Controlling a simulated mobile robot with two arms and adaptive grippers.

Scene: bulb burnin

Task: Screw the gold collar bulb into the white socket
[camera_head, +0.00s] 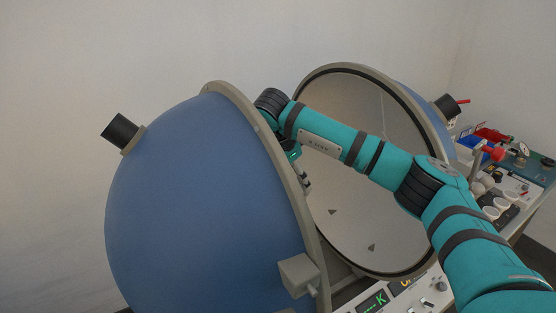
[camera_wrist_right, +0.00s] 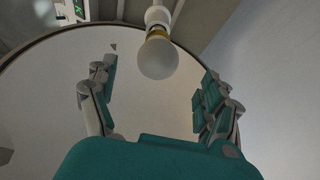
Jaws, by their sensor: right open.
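In the right wrist view a round white bulb (camera_wrist_right: 158,59) with a gold collar (camera_wrist_right: 157,31) hangs at the top middle, its collar end at a white socket (camera_wrist_right: 157,14). I cannot tell how deep the collar sits in the socket. My right gripper (camera_wrist_right: 157,72) is open and empty, its fingers on either side of the bulb with clear gaps. In the head view my right arm reaches between the two sphere halves; only a bit of its gripper (camera_head: 304,178) shows past the near rim. The bulb and socket are hidden there. My left gripper is not in view.
The opened sphere has a blue near half (camera_head: 205,200) and a white-lined far half (camera_head: 370,225), with rims close to my right arm. A bench at right holds several white bulbs or cups (camera_head: 497,207), a blue bin (camera_head: 468,142) and a red bin (camera_head: 492,134).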

